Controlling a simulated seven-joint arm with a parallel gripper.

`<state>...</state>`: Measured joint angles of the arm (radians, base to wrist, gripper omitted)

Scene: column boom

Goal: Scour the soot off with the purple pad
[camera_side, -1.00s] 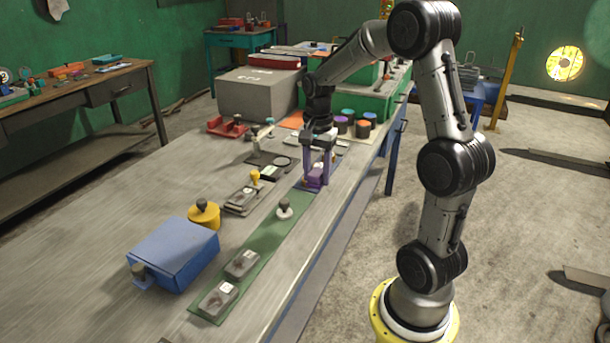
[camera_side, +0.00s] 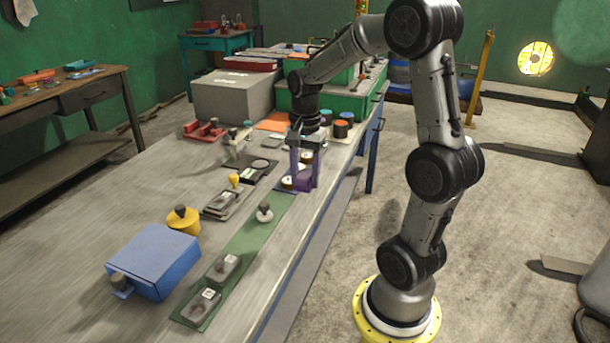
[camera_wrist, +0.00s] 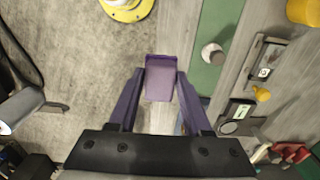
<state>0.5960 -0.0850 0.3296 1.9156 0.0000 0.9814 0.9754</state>
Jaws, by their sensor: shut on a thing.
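My gripper (camera_side: 304,184) is shut on the purple pad (camera_side: 302,179) above a small blue mat (camera_side: 288,188) near the table's right edge. In the wrist view the purple pad (camera_wrist: 160,79) sits between the fingertips. I cannot tell whether it touches anything below. A round pale item (camera_side: 288,181) on the blue mat shows just left of the pad, partly hidden by a finger. Two grey blocks with dark marks, a farther one (camera_side: 224,266) and a nearer one (camera_side: 202,304), lie on a green strip (camera_side: 246,244). I cannot make out which marks are soot.
A knobbed white item (camera_side: 265,212) stands on the green strip. Left of it are a blue box (camera_side: 155,262), a yellow tin (camera_side: 183,219) and a stamp on a tray (camera_side: 222,203). Several coloured pots (camera_side: 342,124) and a grey box (camera_side: 232,97) stand behind. The table's left foreground is clear.

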